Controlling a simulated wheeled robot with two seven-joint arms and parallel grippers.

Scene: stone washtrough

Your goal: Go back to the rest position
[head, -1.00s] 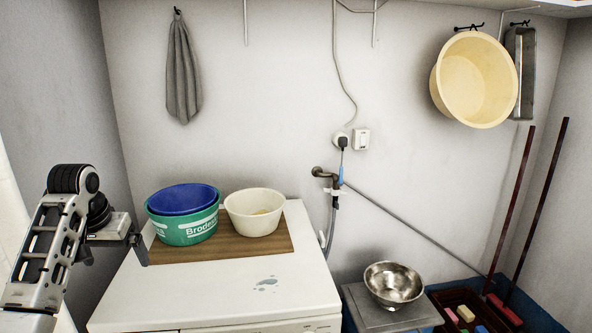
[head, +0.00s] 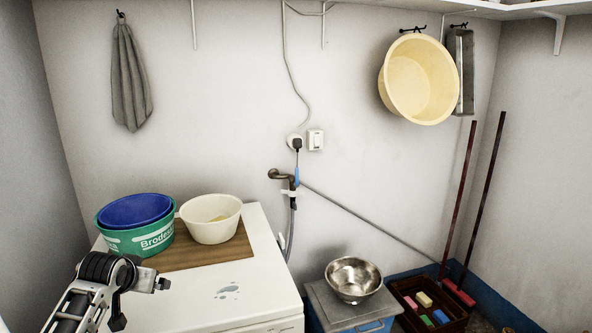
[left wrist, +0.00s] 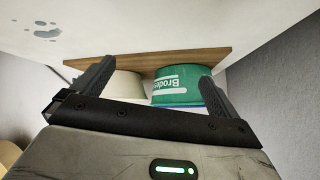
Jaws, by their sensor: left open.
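My left gripper (head: 140,300) is at the lower left of the head view, in front of the white washing machine (head: 265,285). In the left wrist view my left gripper (left wrist: 155,88) has its two dark fingers wide apart, with nothing between them. Beyond the fingers are the green tub (left wrist: 180,80) and the cream bowl (left wrist: 124,84). My right gripper is in neither view.
The green tub (head: 135,241) with a blue basin (head: 135,210) in it and the cream bowl (head: 211,220) stand on a brown board (head: 190,258). A steel bowl (head: 353,280) stands on a grey lid to the right. A brown crate (head: 440,322) holds colored blocks.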

